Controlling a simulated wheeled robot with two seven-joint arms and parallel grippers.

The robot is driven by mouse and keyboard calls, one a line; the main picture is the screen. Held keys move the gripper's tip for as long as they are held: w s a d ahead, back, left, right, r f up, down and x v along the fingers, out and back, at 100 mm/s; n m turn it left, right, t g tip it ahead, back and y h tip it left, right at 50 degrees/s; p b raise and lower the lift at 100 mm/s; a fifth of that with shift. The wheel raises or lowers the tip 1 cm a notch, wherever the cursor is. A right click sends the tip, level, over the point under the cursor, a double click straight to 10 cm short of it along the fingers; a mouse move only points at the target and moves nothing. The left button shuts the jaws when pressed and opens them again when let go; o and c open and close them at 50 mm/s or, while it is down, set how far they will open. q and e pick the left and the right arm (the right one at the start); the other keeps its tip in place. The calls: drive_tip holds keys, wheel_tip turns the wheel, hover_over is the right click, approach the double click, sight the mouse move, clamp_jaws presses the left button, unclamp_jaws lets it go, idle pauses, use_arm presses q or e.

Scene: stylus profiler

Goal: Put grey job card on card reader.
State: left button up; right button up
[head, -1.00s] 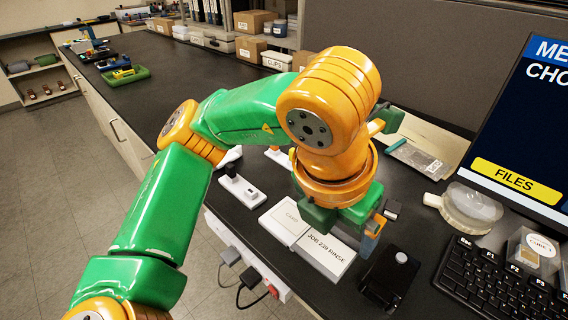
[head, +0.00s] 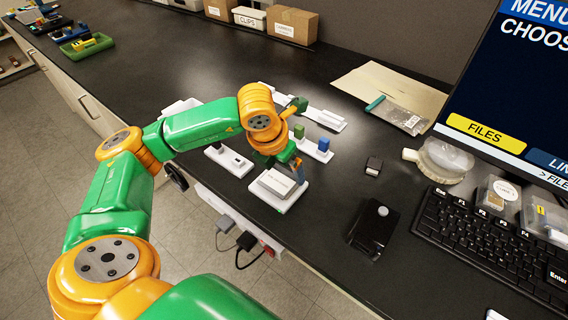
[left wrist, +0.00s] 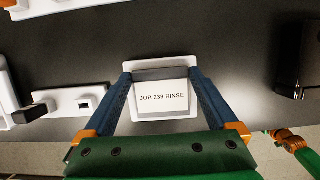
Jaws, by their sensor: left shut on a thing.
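The grey job card (head: 277,183) is a thin, flat slab. Its pale face reads "JOB 239 RINSE" in the left wrist view (left wrist: 162,98). My left gripper (head: 297,170) is shut on it, with one blue finger at each side in the left wrist view (left wrist: 162,80). The card lies flat over the white card reader (head: 284,208), whose rim shows around the card in the left wrist view (left wrist: 165,114). I cannot tell whether card and reader touch. The reader's own face is hidden under the card. My right gripper is not in view.
White holders with a green block (head: 299,131) and a blue block (head: 323,144) stand behind the reader. A white switch-like unit (head: 229,160) is to its left. A black box with a round knob (head: 378,225), a keyboard (head: 490,240) and a tape dispenser (head: 443,160) are to the right.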

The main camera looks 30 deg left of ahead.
sight(273, 185)
use_arm(q)
drive_tip(key=shift+a+f+b, duration=0.1)
drive_tip(key=shift+f+b, duration=0.2)
drive_tip(key=shift+f, duration=0.05)
drive_tip(key=o, duration=0.9)
drive_tip(key=shift+o, duration=0.2)
drive_tip(key=shift+r, duration=0.35)
drive_tip(key=v, duration=1.1)
drive_tip(key=shift+s+r+b, duration=0.15)
drive_tip(key=shift+r+b, duration=0.15)
